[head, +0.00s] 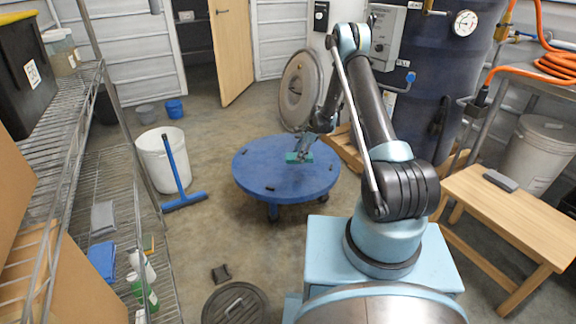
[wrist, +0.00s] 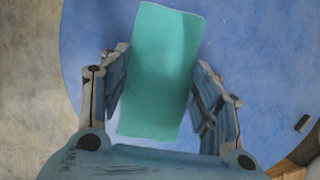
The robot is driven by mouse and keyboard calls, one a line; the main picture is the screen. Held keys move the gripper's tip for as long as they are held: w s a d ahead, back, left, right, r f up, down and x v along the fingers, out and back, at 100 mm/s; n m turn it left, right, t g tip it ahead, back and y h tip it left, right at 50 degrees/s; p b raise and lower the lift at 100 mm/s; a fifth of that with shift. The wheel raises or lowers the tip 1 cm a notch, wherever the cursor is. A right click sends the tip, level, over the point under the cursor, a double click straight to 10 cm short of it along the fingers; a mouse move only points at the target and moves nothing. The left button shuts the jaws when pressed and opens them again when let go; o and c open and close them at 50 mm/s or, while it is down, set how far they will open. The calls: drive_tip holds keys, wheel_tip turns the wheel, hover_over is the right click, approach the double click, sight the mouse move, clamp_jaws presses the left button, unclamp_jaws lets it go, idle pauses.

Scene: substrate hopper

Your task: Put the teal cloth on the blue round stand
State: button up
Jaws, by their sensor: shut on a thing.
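The teal cloth (head: 293,157) is a flat folded rectangle over the top of the blue round stand (head: 255,177). In the wrist view the cloth (wrist: 160,70) lies between the two fingers of my gripper (wrist: 163,60), which is shut on its long sides. The blue stand top (wrist: 245,70) fills the background beneath it.
Small dark pads sit near the stand's rim. A white bucket (head: 160,160) and a blue squeegee (head: 178,170) are to the left, beside a wire shelf (head: 85,130). A wooden bench (head: 505,215) is at right. A round lid (head: 236,305) lies on the floor in front.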

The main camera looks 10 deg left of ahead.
drive_tip(key=shift+f, duration=4.9)
drive_tip(key=o, duration=1.1)
drive_tip(key=shift+c, duration=0.2)
